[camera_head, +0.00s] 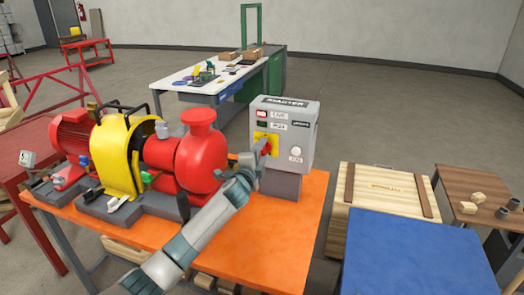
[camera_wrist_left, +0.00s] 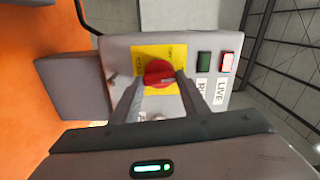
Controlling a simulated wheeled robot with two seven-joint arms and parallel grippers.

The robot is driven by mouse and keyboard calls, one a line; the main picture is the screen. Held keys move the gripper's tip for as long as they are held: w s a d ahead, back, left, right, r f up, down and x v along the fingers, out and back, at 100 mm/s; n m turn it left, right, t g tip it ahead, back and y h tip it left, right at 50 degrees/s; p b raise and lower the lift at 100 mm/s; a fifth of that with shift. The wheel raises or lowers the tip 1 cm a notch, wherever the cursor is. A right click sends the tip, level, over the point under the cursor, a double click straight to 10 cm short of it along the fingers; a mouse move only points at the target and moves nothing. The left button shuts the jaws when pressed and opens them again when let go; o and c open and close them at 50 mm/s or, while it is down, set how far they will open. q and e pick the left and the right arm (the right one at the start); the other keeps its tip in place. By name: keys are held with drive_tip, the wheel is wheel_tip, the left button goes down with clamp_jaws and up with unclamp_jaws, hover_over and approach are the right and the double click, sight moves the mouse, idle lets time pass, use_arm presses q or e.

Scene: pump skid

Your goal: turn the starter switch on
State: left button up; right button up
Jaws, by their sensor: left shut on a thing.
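The starter box (camera_head: 283,128) is a grey box on a grey block at the right of the orange table. Its starter switch is a red rotary knob (camera_wrist_left: 158,73) on a yellow plate (camera_wrist_left: 173,52). The box stands sideways in the left wrist view. My left gripper (camera_head: 262,151) reaches the box front from the left, with its fingers shut on the knob's two sides. In the head view the fingers partly hide the knob. The lamp by the LIVE label (camera_wrist_left: 226,62) looks bright; the green RUN lamp (camera_wrist_left: 204,61) is dark. My right gripper is out of view.
A red pump (camera_head: 200,155) with a yellow guard (camera_head: 118,155) and red motor stands left of the box on the orange table (camera_head: 262,245). A wooden crate (camera_head: 380,205) and a blue surface (camera_head: 415,255) lie to the right. Bare tabletop lies in front of the box.

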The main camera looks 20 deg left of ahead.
use_arm(q)
drive_tip(key=shift+m, duration=0.6)
drive_tip(key=o, duration=1.1)
drive_tip(key=shift+c, duration=0.2)
drive_tip(key=shift+s, duration=0.1)
drive_tip(key=s+b, duration=0.3)
drive_tip(key=s, duration=1.4)
drive_tip(key=shift+a+b, duration=0.25)
drive_tip(key=shift+b, duration=0.15)
drive_tip(key=shift+s, duration=0.1)
